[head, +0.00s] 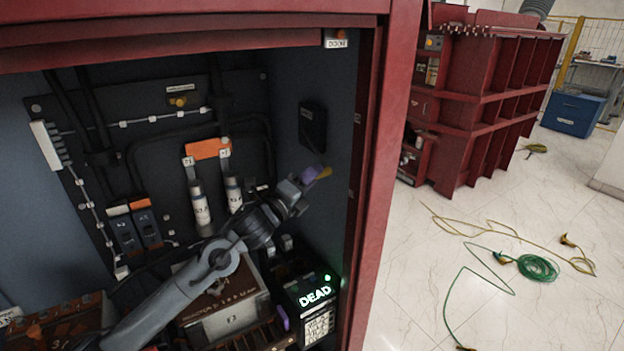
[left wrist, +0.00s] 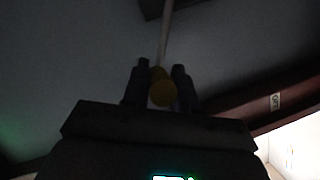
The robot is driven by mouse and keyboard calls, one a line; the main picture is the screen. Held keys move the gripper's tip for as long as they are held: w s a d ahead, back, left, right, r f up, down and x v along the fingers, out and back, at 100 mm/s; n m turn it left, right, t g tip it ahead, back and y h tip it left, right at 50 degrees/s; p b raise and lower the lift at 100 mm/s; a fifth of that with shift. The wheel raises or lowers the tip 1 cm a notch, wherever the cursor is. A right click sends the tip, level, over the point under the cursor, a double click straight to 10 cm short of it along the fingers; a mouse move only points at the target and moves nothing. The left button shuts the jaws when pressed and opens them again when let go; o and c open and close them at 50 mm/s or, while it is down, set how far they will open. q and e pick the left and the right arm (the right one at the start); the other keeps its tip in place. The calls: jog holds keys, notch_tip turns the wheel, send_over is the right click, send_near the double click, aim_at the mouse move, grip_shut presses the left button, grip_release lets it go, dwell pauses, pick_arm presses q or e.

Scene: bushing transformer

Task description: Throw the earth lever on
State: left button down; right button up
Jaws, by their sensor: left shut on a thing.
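My left gripper (head: 317,176) is near the right inner wall of the red cabinet, below a black wall box. It is shut on the yellow knob of the earth lever (head: 325,172). In the left wrist view the round yellow knob (left wrist: 162,94) sits between the two dark fingers (left wrist: 160,86), and a pale rod runs up from it. The lever's mount is too dark to make out in the wrist view and hard to see in the head view. My right gripper is in neither view.
The red cabinet's right post (head: 385,150) stands close to the gripper. The black wall box (head: 312,126) is just above. Below are a lit "DEAD" indicator (head: 315,297) and a grey box (head: 225,305). Two fuse tubes (head: 200,205) hang behind my arm. Cables (head: 538,268) lie on the floor outside.

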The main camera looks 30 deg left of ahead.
pick_arm(q)
jog(key=shift+w+a+f, duration=0.1)
jog(key=shift+a+f, duration=0.05)
jog(key=shift+f, duration=0.15)
jog(key=c, duration=1.1)
grip_release()
jog(key=shift+o, duration=0.6)
jog(key=shift+r, duration=0.15)
jog(key=shift+s+a, duration=0.1)
jog(key=shift+s, duration=0.3)
jog(key=v, duration=1)
